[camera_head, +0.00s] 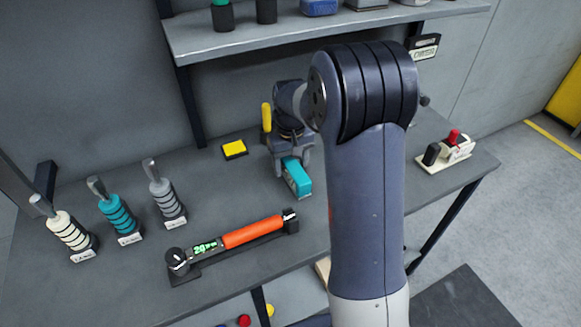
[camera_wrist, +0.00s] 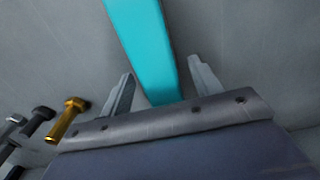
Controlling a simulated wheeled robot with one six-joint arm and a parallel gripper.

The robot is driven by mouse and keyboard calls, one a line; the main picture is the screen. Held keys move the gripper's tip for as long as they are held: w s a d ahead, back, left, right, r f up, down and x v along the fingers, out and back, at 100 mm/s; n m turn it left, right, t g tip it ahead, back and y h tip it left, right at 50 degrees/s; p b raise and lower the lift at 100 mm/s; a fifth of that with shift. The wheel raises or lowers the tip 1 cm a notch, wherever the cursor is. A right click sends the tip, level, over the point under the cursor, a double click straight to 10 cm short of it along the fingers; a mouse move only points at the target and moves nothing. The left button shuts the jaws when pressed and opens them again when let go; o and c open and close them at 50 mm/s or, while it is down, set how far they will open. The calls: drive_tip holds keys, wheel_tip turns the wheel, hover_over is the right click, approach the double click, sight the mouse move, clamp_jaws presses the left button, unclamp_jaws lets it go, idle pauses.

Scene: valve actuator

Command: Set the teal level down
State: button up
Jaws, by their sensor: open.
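The teal level (camera_head: 297,178) lies on the grey workbench (camera_head: 225,217), just below my gripper (camera_head: 292,160) in the head view. In the wrist view the teal level (camera_wrist: 145,45) runs from the top edge down between the two fingers of my gripper (camera_wrist: 160,80). The fingers are spread, with a gap on each side of the level. Part of the level's near end is hidden behind my gripper's body in the wrist view.
An orange torque wrench (camera_head: 252,232) with a lit display lies in front on the bench. Several ringed-handle tools (camera_head: 118,215) stand at left. A yellow pad (camera_head: 234,149) lies behind. A cream holder (camera_head: 445,152) stands at right. A shelf (camera_head: 250,35) hangs above. A gold bolt (camera_wrist: 67,118) is left of my gripper.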

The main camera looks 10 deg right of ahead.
drive_tip(key=shift+f, duration=0.5)
clamp_jaws()
drive_tip(key=shift+r, duration=0.15)
